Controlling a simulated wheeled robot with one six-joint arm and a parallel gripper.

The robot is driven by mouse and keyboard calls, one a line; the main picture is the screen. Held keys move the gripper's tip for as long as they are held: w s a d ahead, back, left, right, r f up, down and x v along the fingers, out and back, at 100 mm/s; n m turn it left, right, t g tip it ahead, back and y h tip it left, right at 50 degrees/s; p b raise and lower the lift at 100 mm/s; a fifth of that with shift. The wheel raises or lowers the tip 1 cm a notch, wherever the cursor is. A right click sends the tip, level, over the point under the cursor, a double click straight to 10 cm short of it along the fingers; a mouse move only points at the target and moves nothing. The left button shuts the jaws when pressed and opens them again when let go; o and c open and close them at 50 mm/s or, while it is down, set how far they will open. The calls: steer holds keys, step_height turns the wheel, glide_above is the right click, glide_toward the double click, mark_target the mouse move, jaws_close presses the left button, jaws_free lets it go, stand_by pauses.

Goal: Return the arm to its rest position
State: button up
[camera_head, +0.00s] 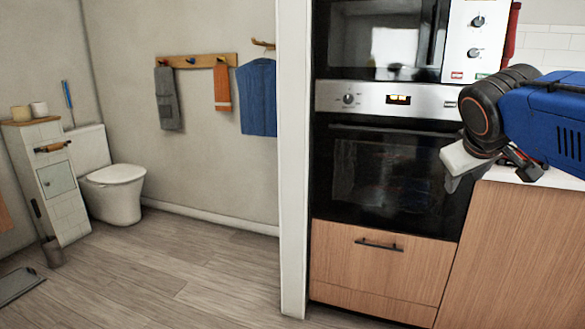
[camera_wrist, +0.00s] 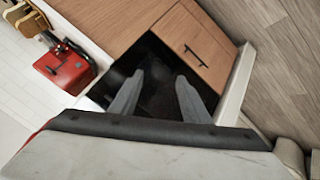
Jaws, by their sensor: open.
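My arm reaches in from the right edge of the head view, in blue and black. My gripper (camera_head: 455,184) hangs at its end, over the left end of the counter and in front of the oven. In the wrist view the two grey fingers of my gripper (camera_wrist: 158,100) stand apart with nothing between them. Dark oven glass shows behind them. The fingertips are clear of any object.
The oven (camera_head: 385,182) has a wooden drawer (camera_head: 358,265) below and a microwave (camera_head: 380,40) above. The counter cabinet (camera_head: 515,260) is close under my arm. A red object (camera_wrist: 66,68) shows in the wrist view.

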steer(key=s+a+f+m+g+y, duration=0.1)
steer(key=s+a+f, duration=0.3)
steer(key=s+f, duration=0.5)
steer(key=s+a+f+m+g+y, duration=0.1)
steer(key=s+a+f+g+y, duration=0.1)
steer(key=s+f, duration=0.7)
step_height(320, 180, down, 7)
steer(key=shift+s+a+r+y, duration=0.1)
steer(key=shift+s+a+y, duration=0.3)
steer(key=shift+a+y, duration=0.5)
steer(key=shift+a, duration=0.15)
